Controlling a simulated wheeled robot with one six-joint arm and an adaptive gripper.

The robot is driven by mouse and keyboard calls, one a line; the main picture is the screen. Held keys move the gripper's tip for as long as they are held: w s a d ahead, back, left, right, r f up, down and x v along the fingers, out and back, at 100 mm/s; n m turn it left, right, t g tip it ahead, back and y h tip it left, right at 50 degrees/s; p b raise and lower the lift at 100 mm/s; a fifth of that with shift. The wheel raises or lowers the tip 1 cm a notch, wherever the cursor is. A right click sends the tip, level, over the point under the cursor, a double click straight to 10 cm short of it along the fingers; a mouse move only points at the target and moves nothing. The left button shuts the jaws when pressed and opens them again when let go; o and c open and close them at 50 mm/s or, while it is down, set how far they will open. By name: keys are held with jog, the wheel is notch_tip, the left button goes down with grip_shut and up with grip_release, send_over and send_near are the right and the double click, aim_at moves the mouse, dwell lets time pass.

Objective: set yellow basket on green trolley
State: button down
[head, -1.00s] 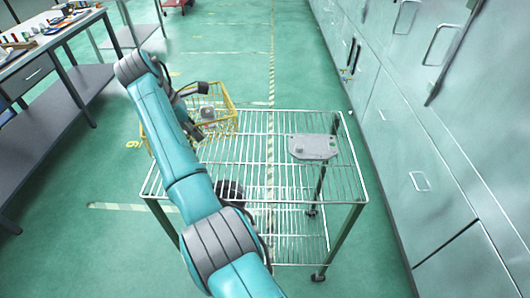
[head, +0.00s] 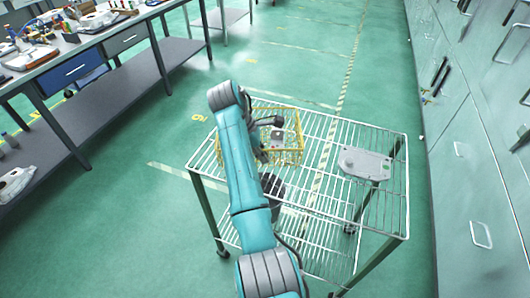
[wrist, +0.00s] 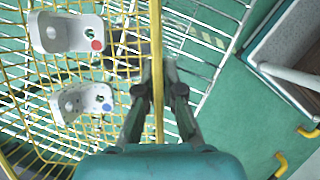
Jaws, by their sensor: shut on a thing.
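The yellow basket (head: 300,150) is a wire basket over the far left part of the green trolley's top shelf. The trolley (head: 408,190) has a silver wire top and dark green legs. In the wrist view, my gripper (wrist: 157,75) pinches the yellow rim (wrist: 157,120), and two pale castings (wrist: 65,32) lie in the basket. Trolley wires (wrist: 205,45) show beneath. I cannot tell whether the basket touches the shelf. My arm hides part of its left side.
A flat grey casting plate (head: 365,162) lies on the right part of the trolley top. Grey cabinets (head: 470,150) stand close on the right. A workbench (head: 95,60) with parts stands at the left. Green floor (head: 120,200) lies open between bench and trolley.

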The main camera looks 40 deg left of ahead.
jog(key=shift+f, duration=0.25)
jog(key=c, duration=1.3)
grip_release()
